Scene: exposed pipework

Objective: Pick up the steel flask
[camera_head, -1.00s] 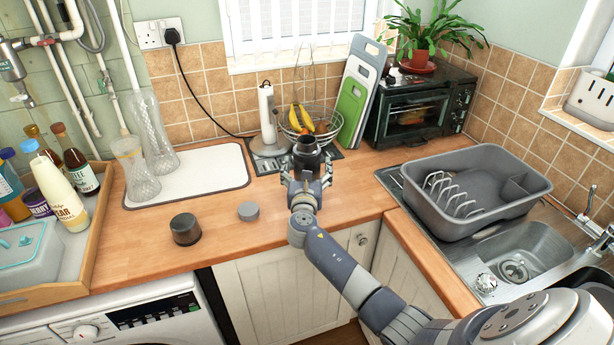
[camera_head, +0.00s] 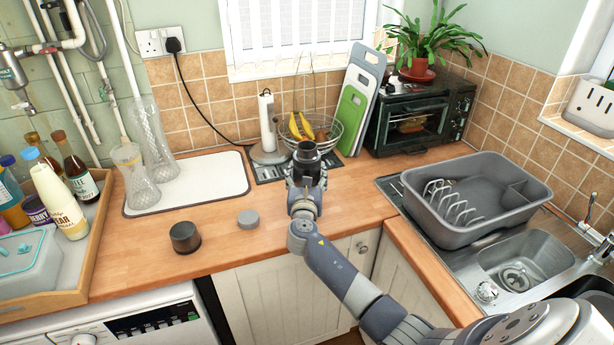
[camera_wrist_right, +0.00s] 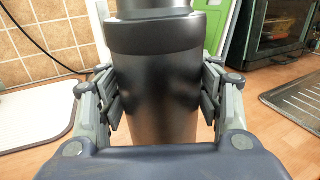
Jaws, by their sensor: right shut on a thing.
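The steel flask (camera_head: 306,152) is a dark grey, upright cylinder at the back of the wooden counter, in front of the wire fruit bowl. My right gripper (camera_head: 306,178) is around its body from the front. In the right wrist view the flask (camera_wrist_right: 155,85) fills the middle, and the fingers of the right gripper (camera_wrist_right: 160,105) press on it from both sides. The flask's base is hidden behind the gripper, so I cannot tell whether it touches the counter. My left gripper is not in view.
A wire bowl with bananas (camera_head: 308,130) and a paper towel holder (camera_head: 267,125) stand close behind. A dark round container (camera_head: 185,237) and a grey disc (camera_head: 248,218) sit to the left. A dish rack (camera_head: 470,235) is at the right. The counter between is clear.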

